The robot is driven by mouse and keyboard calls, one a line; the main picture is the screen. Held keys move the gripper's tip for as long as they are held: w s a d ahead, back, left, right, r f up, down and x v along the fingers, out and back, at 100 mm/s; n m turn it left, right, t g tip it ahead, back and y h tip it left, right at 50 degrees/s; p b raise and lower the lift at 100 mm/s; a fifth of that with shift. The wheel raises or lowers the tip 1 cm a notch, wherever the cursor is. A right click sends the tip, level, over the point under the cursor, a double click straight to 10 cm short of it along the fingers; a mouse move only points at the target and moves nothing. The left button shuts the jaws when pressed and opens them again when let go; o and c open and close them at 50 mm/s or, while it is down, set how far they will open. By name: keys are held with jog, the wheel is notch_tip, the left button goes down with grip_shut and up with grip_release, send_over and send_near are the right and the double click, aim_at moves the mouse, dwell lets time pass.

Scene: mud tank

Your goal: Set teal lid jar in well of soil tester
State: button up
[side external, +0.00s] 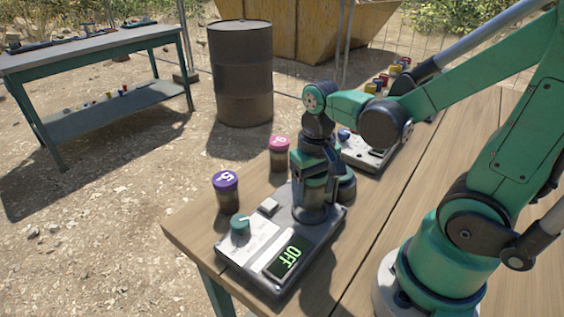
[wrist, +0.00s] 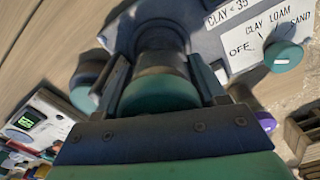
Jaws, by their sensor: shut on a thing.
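The soil tester (side external: 284,226) lies on the wooden table, with a teal knob, a pale button and a display reading OFF. Its round dark well (side external: 312,214) is at the far right end of the tester. My gripper (side external: 315,192) points down directly over the well. In the wrist view, my gripper (wrist: 162,82) is shut on the teal lid jar (wrist: 158,93), one finger on each side of the lid. The jar is upright and lined up with the well. Whether its base rests on the well floor is hidden.
A purple lid jar (side external: 226,190) and a pink lid jar (side external: 279,153) stand on the table beside the tester. A second device (side external: 368,153) and several small coloured items are behind.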

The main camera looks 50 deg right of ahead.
jog(key=shift+f, duration=1)
jog(key=o, duration=1.5)
jog(key=c, duration=0.4)
jog(key=shift+o, duration=1)
jog(key=shift+d, duration=0.1)
jog(key=shift+r, duration=1.6)
jog(key=shift+o, duration=0.6)
jog(key=shift+r, duration=2.15)
